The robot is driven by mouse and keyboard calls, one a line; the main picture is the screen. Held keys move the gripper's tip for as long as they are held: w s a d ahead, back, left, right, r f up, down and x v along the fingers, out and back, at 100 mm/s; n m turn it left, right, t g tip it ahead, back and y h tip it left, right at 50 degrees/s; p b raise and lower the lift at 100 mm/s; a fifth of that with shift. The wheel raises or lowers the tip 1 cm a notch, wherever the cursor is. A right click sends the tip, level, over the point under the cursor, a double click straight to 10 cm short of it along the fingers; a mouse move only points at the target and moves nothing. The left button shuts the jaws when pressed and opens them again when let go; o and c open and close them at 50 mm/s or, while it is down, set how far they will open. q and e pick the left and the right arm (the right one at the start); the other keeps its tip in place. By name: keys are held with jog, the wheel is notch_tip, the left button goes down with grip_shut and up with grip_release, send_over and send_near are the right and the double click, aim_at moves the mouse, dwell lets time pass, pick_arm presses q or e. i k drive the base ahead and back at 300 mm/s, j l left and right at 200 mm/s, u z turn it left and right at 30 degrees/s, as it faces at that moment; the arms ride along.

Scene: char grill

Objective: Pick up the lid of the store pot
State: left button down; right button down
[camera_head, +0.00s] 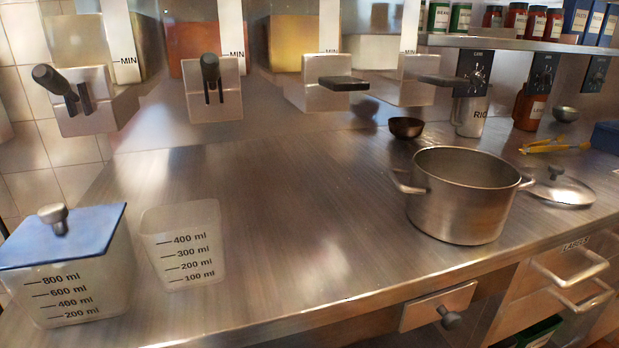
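A clear square container (75,288) marked up to 800 ml stands at the front left of the steel counter. A blue lid (90,236) with a metal knob (53,217) sits on top of it. A large steel pot (460,205) stands open on the right of the counter. A round metal lid (560,190) with a dark knob lies on the counter to the right of the pot. The frame does not label either vessel as the store pot. Neither of my grippers is in view.
An open measuring cup (183,250) stands just right of the square container. Wall dispensers with levers (212,80) hang above the back. The counter's middle (300,220) is clear.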

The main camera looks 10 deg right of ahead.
aim_at(552, 184)
jog(key=z, duration=1.7)
